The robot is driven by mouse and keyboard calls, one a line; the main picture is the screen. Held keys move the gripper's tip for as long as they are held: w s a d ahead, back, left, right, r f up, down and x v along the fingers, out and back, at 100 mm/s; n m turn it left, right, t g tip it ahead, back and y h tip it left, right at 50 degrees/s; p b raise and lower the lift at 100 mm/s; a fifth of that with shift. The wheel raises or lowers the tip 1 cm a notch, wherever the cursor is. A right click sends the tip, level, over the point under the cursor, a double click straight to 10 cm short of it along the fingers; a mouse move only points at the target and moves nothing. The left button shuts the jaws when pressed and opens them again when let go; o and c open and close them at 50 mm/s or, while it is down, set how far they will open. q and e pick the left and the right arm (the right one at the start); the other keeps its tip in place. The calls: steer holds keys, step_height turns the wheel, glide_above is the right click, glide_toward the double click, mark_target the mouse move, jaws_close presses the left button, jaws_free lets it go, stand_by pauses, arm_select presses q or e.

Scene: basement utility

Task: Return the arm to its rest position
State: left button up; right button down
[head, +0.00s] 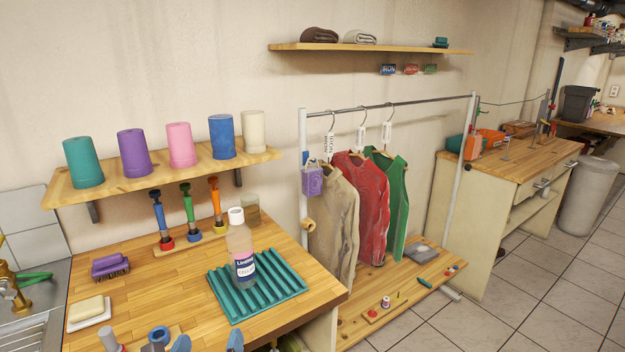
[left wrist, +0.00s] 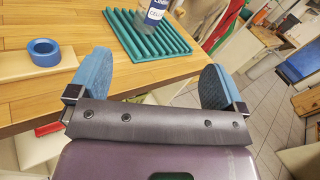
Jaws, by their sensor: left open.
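My left gripper (head: 208,343) shows at the bottom edge of the head view, at the front edge of the wooden counter (head: 165,280). In the left wrist view my left gripper (left wrist: 153,84) has its two blue finger pads wide apart with nothing between them. The clear bottle with a dark blue label (head: 240,248) stands upright on the teal ridged mat (head: 283,283), apart from the gripper. In the left wrist view the bottle (left wrist: 155,10) is cut off at the top, beyond the fingers. My right gripper is in neither view.
A blue ring (left wrist: 43,52) sits on a wooden board left of the fingers. Soap on a white dish (head: 88,313) and a purple brush (head: 110,266) lie on the counter. A garment rack (head: 390,104) stands right. Tiled floor (head: 480,318) is open at lower right.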

arm_select(q)
steer(key=s+a+f+n+g, duration=0.3)
steer(key=s+f+n, duration=0.4)
steer(key=n, duration=0.9)
steer(key=s+a+f+n+g, duration=0.3)
steer(key=s+a+f+n, duration=0.3)
steer(key=f+n, duration=0.7)
steer(key=s+n, duration=0.2)
steer(key=n, duration=0.1)
steer(key=shift+s+a+f, duration=0.15)
steer(key=shift+a, duration=0.15)
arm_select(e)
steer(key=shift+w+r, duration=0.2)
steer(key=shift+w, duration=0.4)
